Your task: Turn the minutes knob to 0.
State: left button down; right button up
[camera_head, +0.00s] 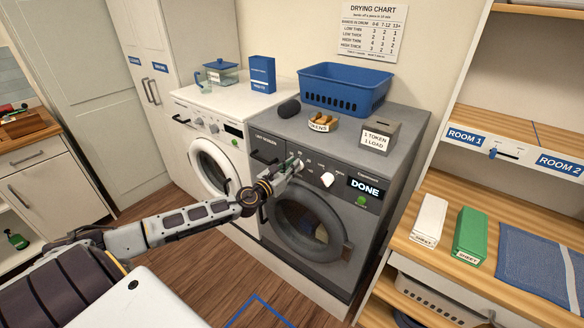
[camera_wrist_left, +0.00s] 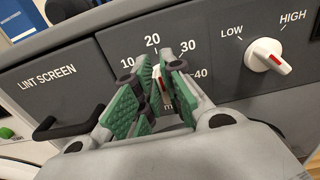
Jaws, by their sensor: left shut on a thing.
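The minutes knob (camera_wrist_left: 162,86) is on the grey dryer's front panel, below the printed marks 10, 20, 30 and 40. My left gripper (camera_wrist_left: 162,75) is shut on it, with green pads on both sides. A bit of white and a red mark show between the pads; the fingers hide most of the knob and the 0 mark, so its exact setting cannot be read. In the head view my left gripper (camera_head: 291,168) reaches the upper left of the dryer (camera_head: 345,210) front. My right gripper is not in view.
A white heat knob (camera_wrist_left: 266,56) with LOW and HIGH marks sits right of the minutes knob. The lint screen handle (camera_wrist_left: 75,122) is close on the left. The display (camera_head: 365,189) reads DONE. A blue basket (camera_head: 345,88) and a token bowl (camera_head: 321,124) stand on top.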

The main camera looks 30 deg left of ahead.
pick_arm(q)
jog(key=shift+n, duration=0.4)
jog(key=n+p, duration=0.1)
jog(key=n, duration=0.5)
jog(key=a+f+n, duration=0.1)
jog(key=n, duration=0.5)
jog(key=f+n+p, duration=0.1)
jog(key=n, duration=0.6)
jog(key=shift+a+p, duration=0.3)
jog(key=shift+a, duration=0.1)
jog(key=shift+f, duration=0.1)
jog(key=c, duration=1.5)
grip_release()
